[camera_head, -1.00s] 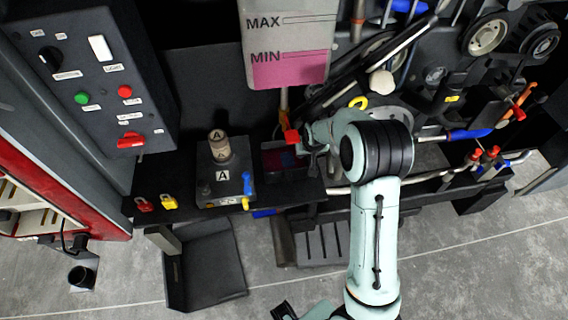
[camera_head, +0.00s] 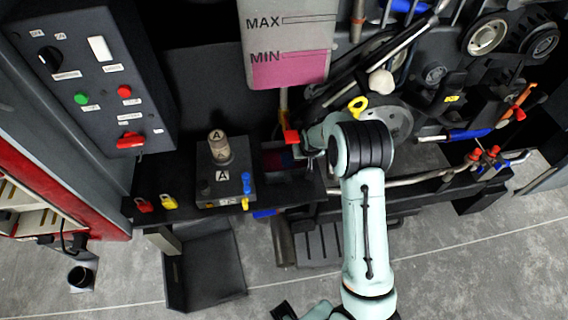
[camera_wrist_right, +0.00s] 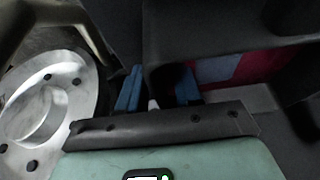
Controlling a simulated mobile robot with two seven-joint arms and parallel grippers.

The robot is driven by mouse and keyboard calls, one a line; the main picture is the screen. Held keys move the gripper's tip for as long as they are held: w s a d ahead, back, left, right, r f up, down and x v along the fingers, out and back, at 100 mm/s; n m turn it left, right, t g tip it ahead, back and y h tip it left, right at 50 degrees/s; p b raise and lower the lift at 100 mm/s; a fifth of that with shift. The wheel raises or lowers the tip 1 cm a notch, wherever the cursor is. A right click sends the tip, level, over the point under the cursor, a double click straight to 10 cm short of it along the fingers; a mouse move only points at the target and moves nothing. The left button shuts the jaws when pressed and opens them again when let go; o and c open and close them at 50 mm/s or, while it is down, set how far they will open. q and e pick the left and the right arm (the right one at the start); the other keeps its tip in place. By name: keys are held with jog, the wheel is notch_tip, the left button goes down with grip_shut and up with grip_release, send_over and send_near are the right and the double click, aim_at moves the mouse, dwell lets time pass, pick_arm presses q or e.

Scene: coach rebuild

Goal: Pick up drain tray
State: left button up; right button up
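A dark tray with raised edges (camera_head: 205,268) lies on the floor below the bench at lower left in the head view; I take it for the drain tray, but cannot be sure. My right arm reaches up to a black open box (camera_head: 272,158) with red and blue inside. The box also shows in the right wrist view (camera_wrist_right: 215,22). There the two blue fingers of my right gripper (camera_wrist_right: 158,90) stand apart close to its near corner, with a small pale piece visible between them. Contact is unclear.
A grey block marked A (camera_head: 222,185) and red and yellow padlocks (camera_head: 168,202) are on the bench left of the box. A coolant tank (camera_head: 288,45) hangs above. A metal disc (camera_wrist_right: 45,105) is close left of my right gripper. A slatted step (camera_head: 318,245) is below.

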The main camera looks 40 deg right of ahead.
jog(key=shift+f, duration=0.15)
dwell(0.3)
grip_shut()
dwell(1.1)
jog(key=shift+w, duration=0.1)
